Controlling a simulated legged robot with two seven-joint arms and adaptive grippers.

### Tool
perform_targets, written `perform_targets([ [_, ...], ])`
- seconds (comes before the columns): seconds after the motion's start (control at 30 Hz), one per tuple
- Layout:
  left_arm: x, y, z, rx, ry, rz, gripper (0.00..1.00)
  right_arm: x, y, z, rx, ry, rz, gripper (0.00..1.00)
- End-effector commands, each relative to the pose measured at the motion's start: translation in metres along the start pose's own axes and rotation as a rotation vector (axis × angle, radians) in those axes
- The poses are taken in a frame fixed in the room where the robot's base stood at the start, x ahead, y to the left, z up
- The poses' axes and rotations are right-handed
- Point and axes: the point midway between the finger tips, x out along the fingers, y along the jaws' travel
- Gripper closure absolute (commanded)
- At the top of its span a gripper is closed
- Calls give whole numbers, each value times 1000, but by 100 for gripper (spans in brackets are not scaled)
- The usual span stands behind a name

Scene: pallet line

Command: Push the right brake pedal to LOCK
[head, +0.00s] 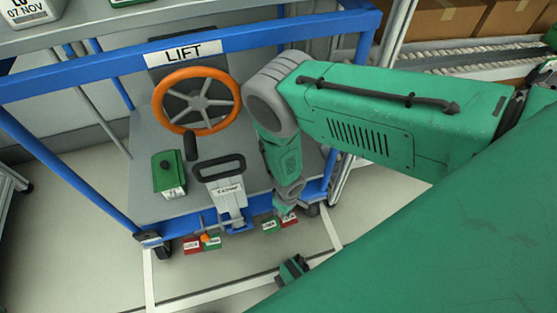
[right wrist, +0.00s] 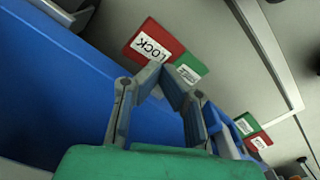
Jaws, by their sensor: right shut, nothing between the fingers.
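The right brake pedal at the cart's front right has a red LOCK plate (head: 289,218) (right wrist: 150,42) and a green plate (head: 270,226) (right wrist: 188,69). The green lettering is too small to read. My right gripper (head: 287,208) comes down over this pedal in the head view. In the right wrist view the right gripper (right wrist: 160,75) is shut and empty, its fingertips at the lower edge of the red plate beside the green one. I cannot tell whether they touch. My left gripper is not in view.
The left pedal has red (head: 193,245) and green (head: 212,243) plates. Close to my arm are the blue cart frame (head: 110,199), grey TOW handle (head: 229,196), orange wheel (head: 157,100) and green box (head: 169,178). Floor in front, with white lines (head: 215,294), is mostly clear.

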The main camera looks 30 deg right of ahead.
Motion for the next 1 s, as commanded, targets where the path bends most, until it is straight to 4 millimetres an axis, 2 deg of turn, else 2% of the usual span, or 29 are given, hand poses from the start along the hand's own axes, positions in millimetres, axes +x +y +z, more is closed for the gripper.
perform_targets([
  [1.0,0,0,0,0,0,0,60,15,1,-2,3,4,2,100],
])
